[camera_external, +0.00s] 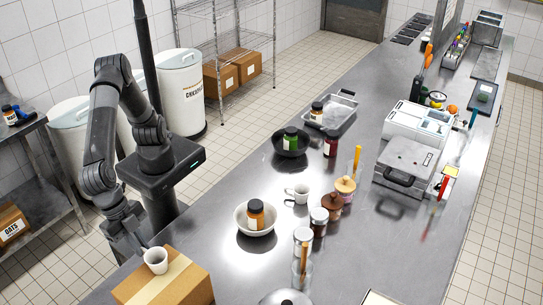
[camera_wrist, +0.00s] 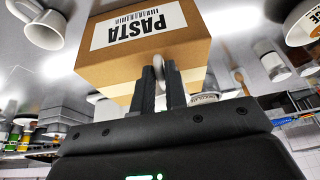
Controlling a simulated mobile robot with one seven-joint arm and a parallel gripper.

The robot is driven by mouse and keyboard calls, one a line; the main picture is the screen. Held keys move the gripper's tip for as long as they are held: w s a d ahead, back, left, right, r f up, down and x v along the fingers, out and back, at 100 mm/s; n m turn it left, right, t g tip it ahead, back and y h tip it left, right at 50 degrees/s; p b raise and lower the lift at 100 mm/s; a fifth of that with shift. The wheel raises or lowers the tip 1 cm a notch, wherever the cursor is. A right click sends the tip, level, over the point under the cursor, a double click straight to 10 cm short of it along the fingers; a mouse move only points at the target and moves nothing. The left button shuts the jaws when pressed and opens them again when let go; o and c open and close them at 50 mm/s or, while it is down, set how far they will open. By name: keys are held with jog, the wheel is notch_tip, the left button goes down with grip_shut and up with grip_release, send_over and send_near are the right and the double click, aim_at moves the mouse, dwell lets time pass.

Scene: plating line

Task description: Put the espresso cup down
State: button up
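A white espresso cup (camera_external: 155,262) shows at my fingertips in the external view, over the far left part of a cardboard box (camera_external: 178,284). I cannot tell whether it touches the box. My gripper (camera_external: 143,246) comes down from the left. In the wrist view my gripper (camera_wrist: 158,68) has its fingers close together, with a thin pale piece between the tips that fits part of the cup. The cup's body is not clear there. The box, labelled PASTA, also shows beyond the fingers in the wrist view (camera_wrist: 185,62).
The box stands at the near left of the steel counter (camera_external: 235,280). A bowl (camera_external: 240,224) with an orange jar, a white mug (camera_external: 300,194) and several jars stand farther right. In the wrist view another white mug (camera_wrist: 42,27) shows at the upper left.

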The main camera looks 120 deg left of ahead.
jog(key=o, duration=0.4)
jog(key=v, duration=1.2)
jog(key=shift+a+r, duration=0.1)
jog(key=shift+r, duration=0.1)
jog(key=s+a+r, duration=0.1)
jog(key=a, duration=1.3)
jog(key=s+a+r, duration=0.1)
jog(key=s+a, duration=0.1)
jog(key=a, duration=1.1)
jog(key=shift+t, duration=0.6)
jog(key=s+a+f, duration=0.3)
jog(key=s+a, duration=0.2)
jog(key=a, duration=0.1)
jog(key=s+a+f, duration=0.3)
jog(key=s+a, duration=0.3)
jog(key=s+a+f, duration=0.4)
jog(key=s+a, duration=0.1)
jog(key=s, duration=0.1)
jog(key=shift+a+f, duration=0.1)
jog(key=shift+a, duration=0.3)
